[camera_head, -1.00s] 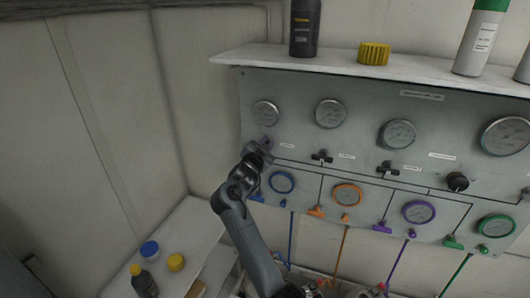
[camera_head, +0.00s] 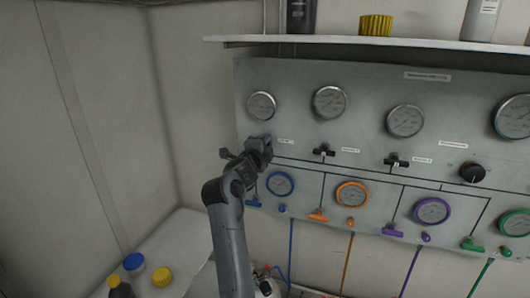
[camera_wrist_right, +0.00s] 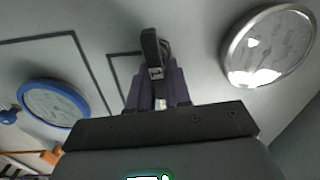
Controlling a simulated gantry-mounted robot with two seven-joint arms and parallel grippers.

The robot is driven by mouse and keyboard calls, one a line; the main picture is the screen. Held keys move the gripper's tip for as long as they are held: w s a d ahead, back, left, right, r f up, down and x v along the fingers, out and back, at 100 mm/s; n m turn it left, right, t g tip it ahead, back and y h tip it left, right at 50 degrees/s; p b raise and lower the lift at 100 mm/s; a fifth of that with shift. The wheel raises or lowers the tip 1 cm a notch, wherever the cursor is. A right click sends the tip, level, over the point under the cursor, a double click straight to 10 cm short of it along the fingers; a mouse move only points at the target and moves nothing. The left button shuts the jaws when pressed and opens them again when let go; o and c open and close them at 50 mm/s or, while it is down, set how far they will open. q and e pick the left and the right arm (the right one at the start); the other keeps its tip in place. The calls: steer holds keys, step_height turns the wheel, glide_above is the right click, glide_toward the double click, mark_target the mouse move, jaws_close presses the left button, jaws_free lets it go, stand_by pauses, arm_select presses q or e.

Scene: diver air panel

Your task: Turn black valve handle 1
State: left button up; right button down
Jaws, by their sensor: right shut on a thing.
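The grey air panel (camera_head: 300,110) is on the wall. My right gripper (camera_head: 261,147) is at the panel's left side, below the leftmost gauge. In the right wrist view, black valve handle 1 (camera_wrist_right: 151,48) stands out between the fingers of this gripper (camera_wrist_right: 158,88), which is shut on it. In the head view the gripper hides this handle. Two other black valve handles (camera_head: 324,152) and (camera_head: 396,161) sit further right in the same row. My left gripper is not in view.
A blue-ringed gauge (camera_head: 280,184) and a blue lever (camera_head: 253,203) are close below my right gripper. The leftmost silver gauge (camera_head: 261,105) is just above. A shelf (camera_head: 350,40) juts out over the panel. Bottles and lids stand on a lower-left bench (camera_head: 185,235).

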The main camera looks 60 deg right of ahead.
steer(key=shift+f+m+b, duration=0.15)
steer(key=shift+m+b, duration=0.4)
steer(key=shift+m, duration=0.15)
steer(key=c, duration=1.1)
jaws_free()
steer(key=shift+c, duration=0.2)
steer(key=b+v, duration=0.1)
steer(key=v, duration=0.9)
steer(key=shift+a, duration=0.4)
